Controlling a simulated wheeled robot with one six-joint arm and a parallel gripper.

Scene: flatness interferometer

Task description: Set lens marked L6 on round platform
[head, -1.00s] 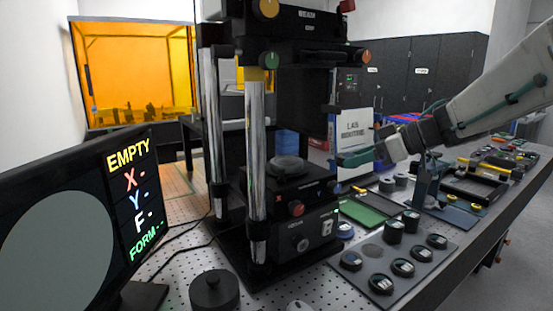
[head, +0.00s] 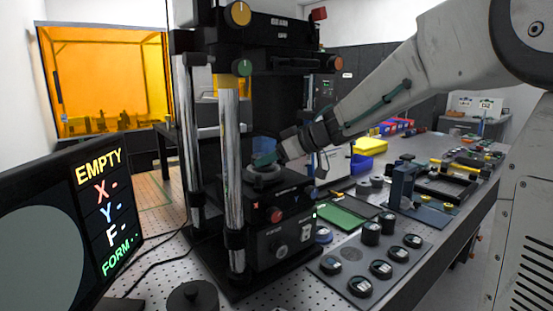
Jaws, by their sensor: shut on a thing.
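The round platform (head: 262,178) is a dark grey disc on the black interferometer stand, between the chrome columns. I cannot tell whether the lens touches the platform. The monitor (head: 98,200) at the left reads EMPTY.
A grey tray (head: 405,268) with several dark round lens mounts lies at the front right. A green mat (head: 340,219) lies behind it. The front chrome column (head: 231,165) stands just left of my gripper. A dark round knobbed piece (head: 192,297) is at the bottom.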

